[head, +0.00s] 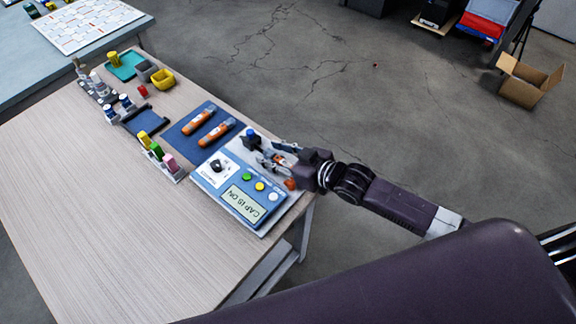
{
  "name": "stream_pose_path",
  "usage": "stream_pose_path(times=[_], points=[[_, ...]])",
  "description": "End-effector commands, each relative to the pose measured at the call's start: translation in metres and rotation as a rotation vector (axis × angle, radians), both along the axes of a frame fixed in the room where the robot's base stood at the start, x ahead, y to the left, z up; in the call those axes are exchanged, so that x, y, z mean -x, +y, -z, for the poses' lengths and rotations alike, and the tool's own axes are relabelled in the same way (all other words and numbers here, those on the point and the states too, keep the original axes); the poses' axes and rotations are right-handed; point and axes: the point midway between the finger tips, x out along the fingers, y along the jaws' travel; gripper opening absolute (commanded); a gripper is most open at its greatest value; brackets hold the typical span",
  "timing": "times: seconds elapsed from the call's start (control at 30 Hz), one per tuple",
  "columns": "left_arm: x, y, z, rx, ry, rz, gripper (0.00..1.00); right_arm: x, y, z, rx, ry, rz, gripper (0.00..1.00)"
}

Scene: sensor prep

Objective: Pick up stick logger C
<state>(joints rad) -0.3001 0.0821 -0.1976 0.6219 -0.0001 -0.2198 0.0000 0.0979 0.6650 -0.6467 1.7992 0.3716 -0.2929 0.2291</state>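Two orange stick loggers (199,122) (216,133) lie side by side on a blue mat (178,136); their letters are too small to read. My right gripper is low over the far edge of the blue panel device (222,186), whose display (244,204) reads "CAP IS ON". I cannot tell whether its fingers are open or holding something. My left gripper is out of view.
The wooden table (90,200) is bare at the near left. Pink, green and yellow pieces stand in a rack (163,162). An open cardboard box (528,82) stands on the floor.

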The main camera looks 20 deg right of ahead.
Motion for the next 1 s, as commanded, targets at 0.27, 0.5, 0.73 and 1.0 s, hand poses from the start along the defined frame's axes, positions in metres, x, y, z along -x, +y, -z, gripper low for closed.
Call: stream_pose_path(times=[0.27, 0.5, 0.73, 1.0], points=[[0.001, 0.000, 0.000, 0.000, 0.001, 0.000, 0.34, 0.000, 0.000, 0.000, 0.000, 0.000, 0.000, 0.19], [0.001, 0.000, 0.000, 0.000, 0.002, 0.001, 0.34, 0.001, 0.000, 0.000, 0.000, 0.000, 0.000, 0.00], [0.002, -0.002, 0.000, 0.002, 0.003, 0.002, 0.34, 0.000, 0.000, -0.001, -0.001, -0.001, 0.000, 0.00], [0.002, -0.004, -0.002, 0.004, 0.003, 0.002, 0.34, 0.000, 0.000, -0.021, -0.001, -0.005, -0.001, 0.00]])
